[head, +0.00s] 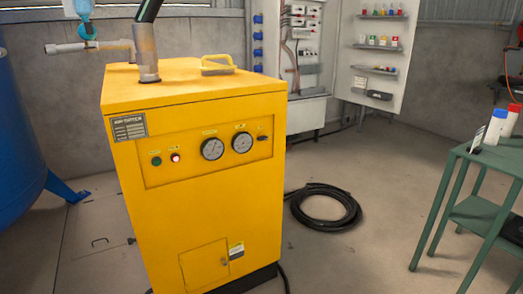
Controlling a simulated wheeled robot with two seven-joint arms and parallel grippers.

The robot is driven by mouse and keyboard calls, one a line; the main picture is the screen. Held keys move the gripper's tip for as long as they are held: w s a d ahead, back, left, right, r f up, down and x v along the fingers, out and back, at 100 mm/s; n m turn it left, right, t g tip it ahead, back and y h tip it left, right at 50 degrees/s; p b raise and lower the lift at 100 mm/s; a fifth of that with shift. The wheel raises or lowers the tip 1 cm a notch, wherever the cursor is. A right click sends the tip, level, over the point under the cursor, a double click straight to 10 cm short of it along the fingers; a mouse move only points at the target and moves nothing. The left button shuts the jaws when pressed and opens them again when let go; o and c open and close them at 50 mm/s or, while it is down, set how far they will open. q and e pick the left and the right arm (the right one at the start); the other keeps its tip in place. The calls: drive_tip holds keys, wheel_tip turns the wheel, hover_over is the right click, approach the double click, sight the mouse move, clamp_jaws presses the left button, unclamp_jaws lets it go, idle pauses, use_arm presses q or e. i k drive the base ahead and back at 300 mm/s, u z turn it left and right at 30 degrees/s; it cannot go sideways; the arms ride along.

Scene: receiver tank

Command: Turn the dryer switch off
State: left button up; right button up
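The yellow dryer (215,215) stands upright left of centre in the head view. Its front panel carries a green button (156,161), a lit red lamp or button (175,158) and two round gauges (212,149). A small black switch (262,138) sits at the right end of the panel; its position is too small to tell. Neither of my grippers shows in this view.
A blue tank (20,140) is at the left edge. A coiled black hose (322,208) lies on the floor right of the dryer. A green table (490,160) with bottles stands at the right. Floor between dryer and table is otherwise clear.

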sight(260, 136)
drive_tip(key=u, duration=0.55)
drive_tip(key=i, duration=0.85)
drive_tip(key=u, duration=0.3)
